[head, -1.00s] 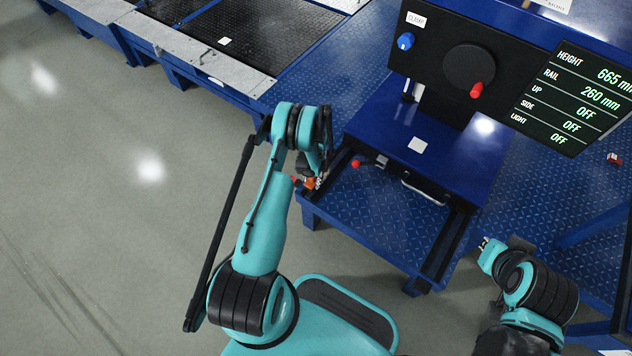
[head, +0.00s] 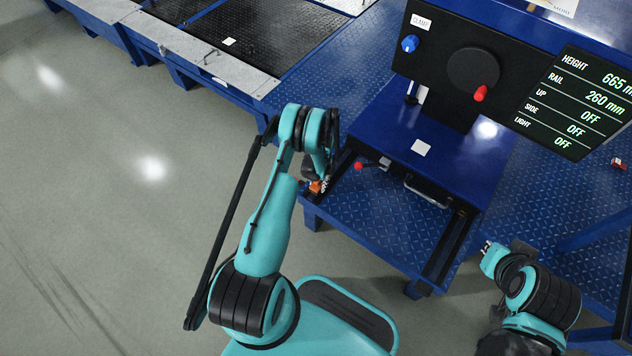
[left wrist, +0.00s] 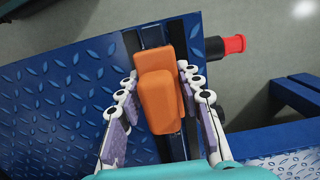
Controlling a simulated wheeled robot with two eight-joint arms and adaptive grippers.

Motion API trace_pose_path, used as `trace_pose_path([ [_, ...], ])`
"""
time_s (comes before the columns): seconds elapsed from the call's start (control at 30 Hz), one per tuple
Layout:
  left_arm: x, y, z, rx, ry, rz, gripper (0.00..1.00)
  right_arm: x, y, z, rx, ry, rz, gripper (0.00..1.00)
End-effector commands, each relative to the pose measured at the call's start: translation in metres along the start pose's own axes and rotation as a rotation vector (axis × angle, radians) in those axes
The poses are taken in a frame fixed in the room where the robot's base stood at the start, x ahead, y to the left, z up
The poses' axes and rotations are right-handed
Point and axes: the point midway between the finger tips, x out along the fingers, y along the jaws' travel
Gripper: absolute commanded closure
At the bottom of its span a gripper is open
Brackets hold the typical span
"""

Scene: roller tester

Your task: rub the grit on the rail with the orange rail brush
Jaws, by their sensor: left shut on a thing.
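The orange rail brush (left wrist: 158,95) is between the fingers of my left gripper (left wrist: 160,115) in the left wrist view. My left gripper is shut on it, and it lies over the dark rail (left wrist: 176,32); I cannot tell if it touches. In the head view the brush is a small orange patch (head: 316,186) below my left gripper (head: 322,180), at the near left end of the rail. The grit is not visible; the brush and gripper cover part of the rail. My right gripper (head: 487,246) is at the lower right, apart from the rail; its jaws are too small to judge.
A blue carriage (head: 440,150) with a metal handle (head: 425,194) sits between the rails. A red-tipped knob (left wrist: 233,44) sticks out beside the rail in the wrist view. A display (head: 575,105) reads rail 260 mm. Open grey floor lies left.

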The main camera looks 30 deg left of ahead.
Motion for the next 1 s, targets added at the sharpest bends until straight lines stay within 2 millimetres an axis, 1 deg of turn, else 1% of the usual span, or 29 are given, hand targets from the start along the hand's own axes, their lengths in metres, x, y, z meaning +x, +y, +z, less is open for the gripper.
trace_pose_path([
  [1.0, 0.004, 0.043, 0.0, 0.001, 0.002, -0.001, 0.88, 0.0, 0.0, 0.0, 0.0, 0.0, 0.0, 1.0],
])
